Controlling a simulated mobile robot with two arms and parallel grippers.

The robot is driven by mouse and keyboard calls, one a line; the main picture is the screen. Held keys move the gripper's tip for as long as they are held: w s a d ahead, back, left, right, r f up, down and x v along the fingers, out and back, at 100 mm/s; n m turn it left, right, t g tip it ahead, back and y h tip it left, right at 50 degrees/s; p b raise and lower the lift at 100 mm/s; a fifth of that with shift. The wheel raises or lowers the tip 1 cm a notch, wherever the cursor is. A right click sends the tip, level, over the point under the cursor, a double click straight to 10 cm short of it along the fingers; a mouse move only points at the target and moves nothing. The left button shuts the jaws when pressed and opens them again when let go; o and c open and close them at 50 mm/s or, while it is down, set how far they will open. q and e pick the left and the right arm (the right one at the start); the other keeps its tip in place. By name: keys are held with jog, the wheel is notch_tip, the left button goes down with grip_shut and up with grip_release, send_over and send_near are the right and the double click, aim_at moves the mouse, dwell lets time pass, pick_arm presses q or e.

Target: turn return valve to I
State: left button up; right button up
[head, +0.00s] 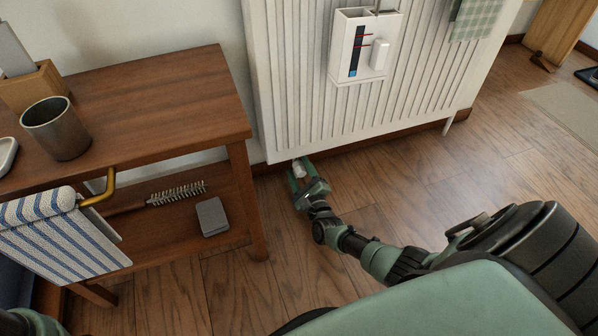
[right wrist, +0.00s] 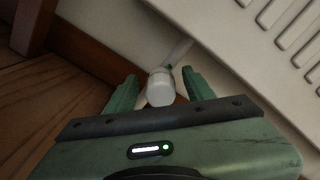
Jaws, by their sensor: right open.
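The white return valve (right wrist: 160,88) is low at the radiator's bottom left corner, with a pale pipe running up behind it in the right wrist view. In the right wrist view the gripper (right wrist: 158,90) is open, with one green finger on each side of the valve cap and gaps visible. No mark on the valve can be read. My left gripper is not clearly in view; only a bit of green arm shows at lower left.
The white radiator (head: 290,100) fills the upper middle, with a white holder (head: 365,45) hung on it. A wooden table (head: 150,90) with a cup (head: 56,128), striped towel (head: 50,225) and lower-shelf brush (head: 177,192) stands left. The floor (head: 440,175) to the right is clear.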

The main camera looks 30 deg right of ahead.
grip_shut()
jog(key=shift+n, duration=0.4)
jog(key=n, duration=0.3)
jog(key=shift+a+n, duration=0.1)
jog(key=shift+n, duration=0.2)
jog(key=n, duration=0.4)
jog(key=shift+f+n, duration=0.1)
jog(key=shift+n, duration=0.2)
jog(key=n, duration=0.4)
jog(key=shift+f+n, duration=0.1)
jog(key=shift+n, duration=0.2)
jog(key=shift+f+n, duration=0.1)
jog(key=shift+n, duration=2.1)
